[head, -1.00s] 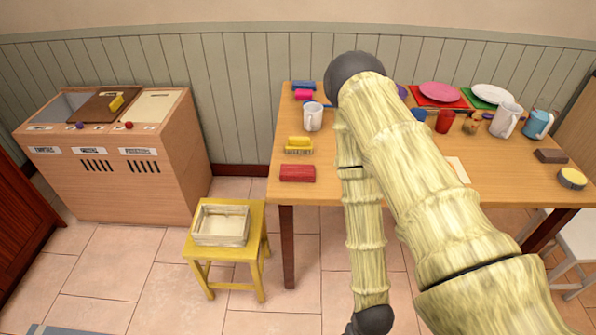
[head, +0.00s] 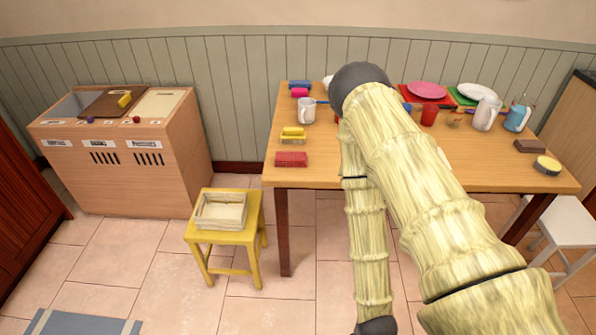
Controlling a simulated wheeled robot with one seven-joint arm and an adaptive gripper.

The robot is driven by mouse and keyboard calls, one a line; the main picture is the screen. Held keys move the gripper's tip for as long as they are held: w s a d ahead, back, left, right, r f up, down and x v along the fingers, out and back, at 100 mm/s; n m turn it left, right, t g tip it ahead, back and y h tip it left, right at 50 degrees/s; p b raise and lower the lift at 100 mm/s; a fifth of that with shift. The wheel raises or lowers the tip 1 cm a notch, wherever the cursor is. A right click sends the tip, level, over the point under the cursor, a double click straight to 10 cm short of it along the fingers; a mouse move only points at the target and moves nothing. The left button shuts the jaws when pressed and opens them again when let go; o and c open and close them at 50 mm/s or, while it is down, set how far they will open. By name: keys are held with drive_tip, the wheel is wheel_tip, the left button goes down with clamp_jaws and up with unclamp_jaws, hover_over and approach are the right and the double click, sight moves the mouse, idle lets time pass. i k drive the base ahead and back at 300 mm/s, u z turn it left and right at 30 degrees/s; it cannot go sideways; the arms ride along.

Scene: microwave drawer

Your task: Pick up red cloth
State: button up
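A red folded cloth (head: 291,159) lies flat on the wooden table (head: 480,178), near its left front edge. My arm reaches across the right half of the head view and covers the middle of the table. My gripper is not visible; the lower arm link runs down out of the bottom of the picture. Nothing touches the cloth.
A yellow sponge and brush (head: 293,136) and a white mug (head: 307,110) stand behind the cloth. A yellow stool (head: 225,236) with a box (head: 221,211) stands left of the table. A bin cabinet (head: 130,160) is further left.

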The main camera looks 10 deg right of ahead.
sight(282, 158)
drive_tip(key=k, duration=0.1)
drive_tip(key=u, duration=1.5)
drive_tip(key=i, duration=1.2)
drive_tip(key=z, duration=2)
